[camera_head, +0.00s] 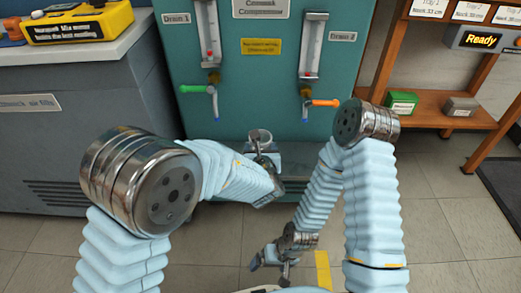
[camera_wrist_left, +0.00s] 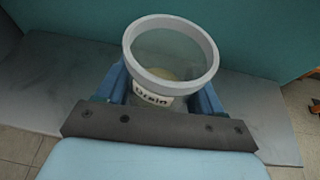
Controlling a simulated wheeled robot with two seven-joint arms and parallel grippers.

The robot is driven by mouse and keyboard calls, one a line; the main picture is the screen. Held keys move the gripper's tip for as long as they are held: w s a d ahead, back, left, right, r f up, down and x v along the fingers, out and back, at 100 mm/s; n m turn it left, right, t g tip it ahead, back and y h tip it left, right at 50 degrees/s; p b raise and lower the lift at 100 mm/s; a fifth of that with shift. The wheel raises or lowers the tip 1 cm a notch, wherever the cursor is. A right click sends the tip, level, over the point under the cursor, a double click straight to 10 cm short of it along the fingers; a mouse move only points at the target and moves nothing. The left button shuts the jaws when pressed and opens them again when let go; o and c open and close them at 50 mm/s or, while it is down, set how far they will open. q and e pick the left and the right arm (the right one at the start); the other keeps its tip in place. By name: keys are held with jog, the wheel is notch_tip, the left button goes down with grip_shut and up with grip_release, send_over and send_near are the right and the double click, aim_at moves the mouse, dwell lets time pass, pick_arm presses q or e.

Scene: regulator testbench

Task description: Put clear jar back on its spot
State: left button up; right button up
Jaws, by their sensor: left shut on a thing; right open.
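The clear jar (camera_wrist_left: 170,62) has a pale grey rim and a "Drain" label, and it stands about upright. My left gripper (camera_wrist_left: 165,98) is shut on it, with a blue finger on each side. In the head view the jar (camera_head: 260,137) shows small at the front of the teal cabinet, below and between the two drain valves, partly hidden by my left gripper (camera_head: 262,158). A grey ledge (camera_head: 298,158) lies under or near it; I cannot tell whether the jar touches it. My right gripper (camera_head: 271,262) is open and empty, low over the floor.
The teal cabinet (camera_head: 270,75) carries a green-handled valve (camera_head: 195,89) at left and an orange-handled valve (camera_head: 324,103) at right. A grey bench (camera_head: 70,130) with a yellow device (camera_head: 80,22) stands left. A wooden shelf (camera_head: 440,120) with a green box (camera_head: 402,103) stands right.

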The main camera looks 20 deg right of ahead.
pick_arm(q)
jog(key=shift+f+b, duration=0.35)
jog(key=shift+b, duration=0.1)
dwell(0.3)
jog(key=o, duration=1.2)
jog(key=shift+c, duration=0.2)
jog(key=shift+s, duration=0.1)
jog(key=p+v, duration=0.1)
jog(key=v, duration=1.2)
jog(key=shift+s, duration=0.35)
jog(key=shift+a+r, duration=0.1)
